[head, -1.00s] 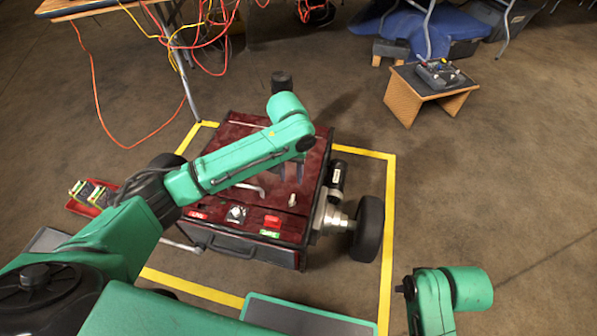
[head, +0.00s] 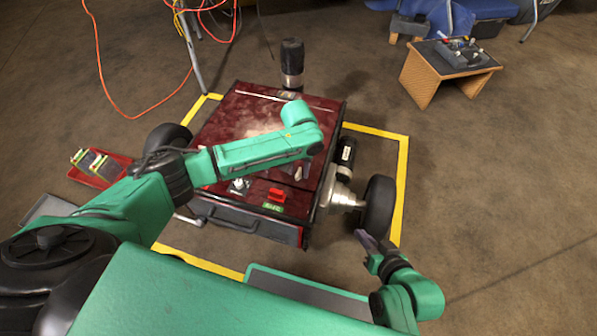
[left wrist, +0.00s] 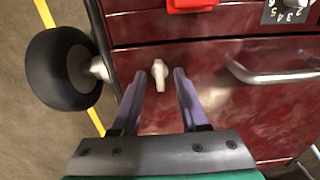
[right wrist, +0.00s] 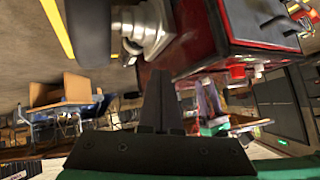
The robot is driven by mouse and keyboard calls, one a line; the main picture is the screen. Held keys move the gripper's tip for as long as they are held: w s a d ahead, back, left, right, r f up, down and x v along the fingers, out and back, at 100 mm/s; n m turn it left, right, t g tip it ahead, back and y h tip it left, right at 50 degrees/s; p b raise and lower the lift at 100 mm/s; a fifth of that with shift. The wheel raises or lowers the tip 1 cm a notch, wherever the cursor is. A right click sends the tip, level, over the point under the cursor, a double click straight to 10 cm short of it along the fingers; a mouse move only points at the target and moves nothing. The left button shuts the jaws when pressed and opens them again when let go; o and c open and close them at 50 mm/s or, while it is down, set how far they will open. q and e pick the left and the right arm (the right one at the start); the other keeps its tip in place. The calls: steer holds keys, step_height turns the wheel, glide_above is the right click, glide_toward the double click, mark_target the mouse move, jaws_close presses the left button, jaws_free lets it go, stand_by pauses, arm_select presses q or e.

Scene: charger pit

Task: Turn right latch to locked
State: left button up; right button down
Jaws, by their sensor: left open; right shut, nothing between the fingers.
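The right latch is a small pale handle (left wrist: 160,74) on the dark red lid of the wheeled box; it also shows in the head view (head: 298,173). In the left wrist view its handle points down the picture, towards my gripper. My left gripper (left wrist: 159,80) is open, with its purple fingertips on either side of the latch and a gap on each side. I cannot tell how deep the fingers reach. In the head view my left arm partly hides the lid. My right gripper (head: 366,243) is shut and empty, near the box's right wheel; its fingers show in the right wrist view (right wrist: 157,85).
A red switch (head: 277,195) and a numbered dial (head: 239,186) sit on the box's front strip. A metal handle (left wrist: 270,75) is beside the latch. The black wheel (head: 379,206) is close to my right gripper. A red tray (head: 100,169) lies at left.

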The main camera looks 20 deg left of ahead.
arm_select(q)
jaws_close()
